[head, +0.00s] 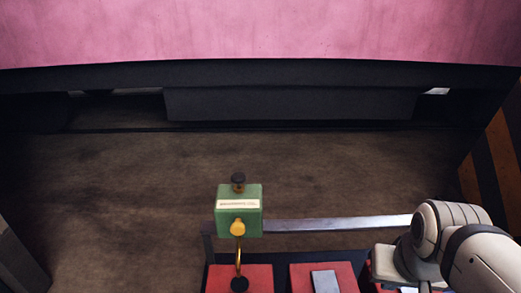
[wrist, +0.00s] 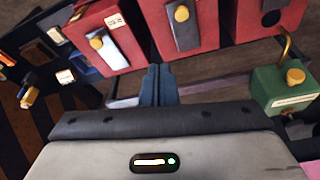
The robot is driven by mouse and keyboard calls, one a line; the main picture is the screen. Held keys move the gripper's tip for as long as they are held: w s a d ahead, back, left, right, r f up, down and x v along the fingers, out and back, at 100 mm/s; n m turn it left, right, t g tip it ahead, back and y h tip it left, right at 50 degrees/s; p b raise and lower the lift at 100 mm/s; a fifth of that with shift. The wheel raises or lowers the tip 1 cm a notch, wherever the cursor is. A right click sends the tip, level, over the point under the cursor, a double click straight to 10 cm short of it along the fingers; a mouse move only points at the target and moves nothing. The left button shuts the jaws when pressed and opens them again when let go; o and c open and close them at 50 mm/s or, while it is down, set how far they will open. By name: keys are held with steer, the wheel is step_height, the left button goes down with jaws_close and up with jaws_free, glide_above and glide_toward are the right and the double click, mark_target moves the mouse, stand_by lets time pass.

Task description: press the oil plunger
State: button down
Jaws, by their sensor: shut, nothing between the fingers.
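A green oil box (head: 239,200) with a pale label stands in the lower middle of the head view. A black plunger knob (head: 238,181) sits up on its top, and a yellow knob (head: 237,228) is on its near face. A curved brass pipe (head: 238,258) runs down from it. In the wrist view the green box (wrist: 270,84) is at the right edge, with its black knob not clearly seen. My gripper (wrist: 153,74) is shut and empty, left of the box and apart from it. Its fingertips are not visible in the head view.
A grey metal rail (head: 335,224) runs right from the box. Red panels (head: 308,280) lie below it; in the wrist view red boxes (wrist: 200,40) stand beyond my fingers. A pink body (head: 260,30) above a dark beam spans the back. The brown floor (head: 120,190) between is clear.

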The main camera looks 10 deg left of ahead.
steer(key=shift+s, duration=0.15)
steer(key=w+a+r+n+b, duration=0.1)
steer(key=w+a+r, duration=0.4)
steer(key=w+a, duration=0.35)
steer(key=w+a+r+n, duration=0.1)
steer(key=w+a+r, duration=0.55)
steer(key=w, duration=0.35)
steer(key=w+a, duration=0.3)
steer(key=a, duration=0.7)
steer(key=w+a+r+b, duration=0.1)
steer(key=w+a, duration=0.2)
steer(key=a, duration=0.8)
steer(key=shift+w+r+n+y, duration=0.2)
steer(key=shift+w+n+y, duration=0.2)
steer(key=shift+f, duration=0.1)
